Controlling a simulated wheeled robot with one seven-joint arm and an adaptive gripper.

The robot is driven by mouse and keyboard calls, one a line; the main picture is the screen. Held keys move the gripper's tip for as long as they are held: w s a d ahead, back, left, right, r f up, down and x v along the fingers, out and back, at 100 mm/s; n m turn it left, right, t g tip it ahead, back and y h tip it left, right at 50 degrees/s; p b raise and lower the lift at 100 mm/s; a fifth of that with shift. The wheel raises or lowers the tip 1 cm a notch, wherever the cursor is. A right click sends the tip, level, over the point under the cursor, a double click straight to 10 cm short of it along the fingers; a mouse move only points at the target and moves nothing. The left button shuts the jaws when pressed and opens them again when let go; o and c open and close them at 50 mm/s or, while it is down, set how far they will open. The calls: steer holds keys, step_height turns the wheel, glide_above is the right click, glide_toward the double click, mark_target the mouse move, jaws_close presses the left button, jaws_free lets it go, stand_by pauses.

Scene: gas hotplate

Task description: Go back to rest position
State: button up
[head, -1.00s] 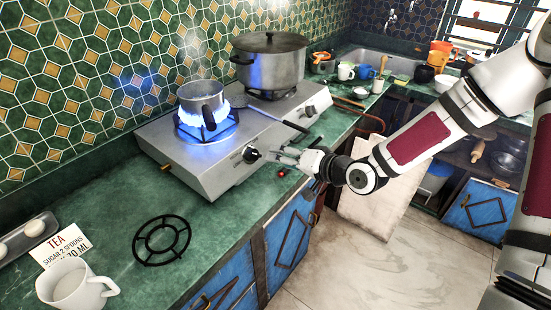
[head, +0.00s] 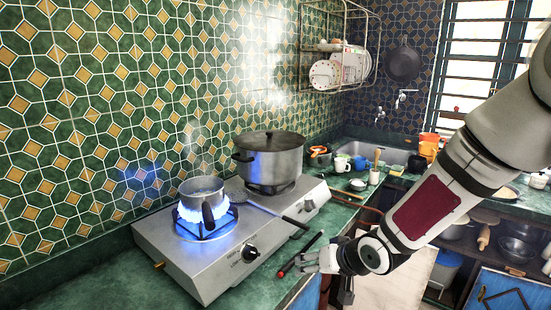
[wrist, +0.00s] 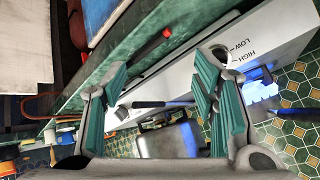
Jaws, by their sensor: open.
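My gripper (head: 312,262) is open and empty, to the right of the hotplate's front knob (head: 250,253) and apart from it. The wrist view shows its two green-padded fingers (wrist: 155,88) spread, with nothing between them. The gas hotplate (head: 200,270) stands on the green counter. Its near burner burns blue under a small saucepan (head: 202,192). A large lidded pot (head: 268,158) sits on the far burner, beside the second knob (head: 308,205).
A black stick with a red tip (head: 300,254) lies on the counter close to my gripper. Cups and a sink (head: 375,152) are farther back. A wire rack (head: 340,50) hangs on the wall. Blue cabinets (head: 505,298) stand at the right.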

steer(key=s+d+r+g+h, duration=0.1)
steer(key=s+d+r+h, duration=0.5)
steer(key=s+d+r, duration=0.5)
steer(key=s+r, duration=0.4)
steer(key=s, duration=0.4)
steer(key=s+a+r+m+g+y, duration=0.1)
steer(key=s+r, duration=0.3)
steer(key=s, duration=0.5)
steer(key=shift+a+r, duration=0.2)
steer(key=shift+a, duration=0.05)
